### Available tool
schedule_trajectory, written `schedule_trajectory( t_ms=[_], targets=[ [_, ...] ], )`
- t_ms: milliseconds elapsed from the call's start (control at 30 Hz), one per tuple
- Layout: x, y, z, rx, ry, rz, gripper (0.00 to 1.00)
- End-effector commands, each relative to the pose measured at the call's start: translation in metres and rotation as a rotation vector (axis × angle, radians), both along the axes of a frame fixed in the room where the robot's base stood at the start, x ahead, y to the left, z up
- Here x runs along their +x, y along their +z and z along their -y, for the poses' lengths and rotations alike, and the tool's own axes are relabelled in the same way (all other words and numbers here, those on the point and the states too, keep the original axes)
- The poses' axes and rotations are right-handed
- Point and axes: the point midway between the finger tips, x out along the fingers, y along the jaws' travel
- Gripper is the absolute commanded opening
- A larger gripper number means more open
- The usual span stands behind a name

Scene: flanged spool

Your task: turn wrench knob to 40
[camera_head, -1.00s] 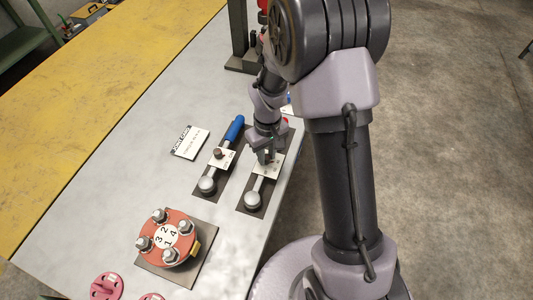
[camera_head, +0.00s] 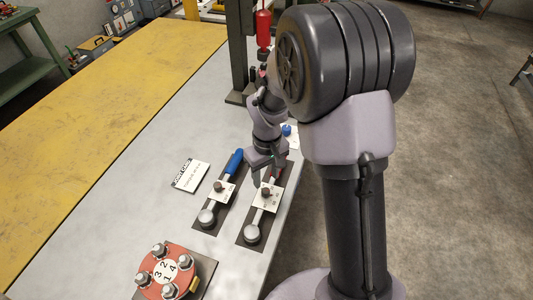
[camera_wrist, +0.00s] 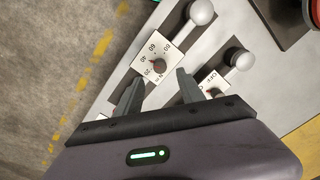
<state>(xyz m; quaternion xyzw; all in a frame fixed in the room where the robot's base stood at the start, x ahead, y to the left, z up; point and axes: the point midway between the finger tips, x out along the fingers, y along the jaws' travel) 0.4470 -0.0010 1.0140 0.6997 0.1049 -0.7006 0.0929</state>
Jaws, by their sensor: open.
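Two torque wrenches lie side by side on dark mats, one with a blue handle (camera_head: 234,161) and one with a red handle (camera_head: 274,176). Each has a white scale plate and a small brown knob. The red-handled wrench's knob (camera_head: 266,191) sits on its plate (camera_head: 262,201). In the wrist view this knob (camera_wrist: 158,65) shows on a plate marked 20, 40, 60 and 80; its exact setting is unclear. My gripper (camera_wrist: 158,86) is open, its fingertips apart in front of that knob, with nothing between them. In the head view my gripper (camera_head: 266,177) is over the red-handled wrench, partly hiding its handle.
A red flange with numbered bolts (camera_head: 166,271) stands at the front. A white card (camera_head: 190,175) lies left of the wrenches. A dark post (camera_head: 240,60) rises behind. The table's right edge is close to the red-handled wrench.

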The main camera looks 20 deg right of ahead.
Motion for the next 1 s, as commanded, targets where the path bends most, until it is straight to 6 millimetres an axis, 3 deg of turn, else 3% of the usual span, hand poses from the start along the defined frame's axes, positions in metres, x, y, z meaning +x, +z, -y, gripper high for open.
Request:
schedule_trajectory(
  t_ms=[33, 200, 400, 1000],
  targets=[
    [0.001, 0.019, 0.0, 0.0, -0.001, 0.004, 0.46],
    [0.001, 0.065, 0.001, 0.0, 0.0, 0.003, 0.46],
    [0.001, 0.099, 0.002, 0.0, 0.0, 0.001, 0.46],
    [-0.001, 0.109, 0.001, 0.002, -0.008, 0.007, 0.46]
  ],
)
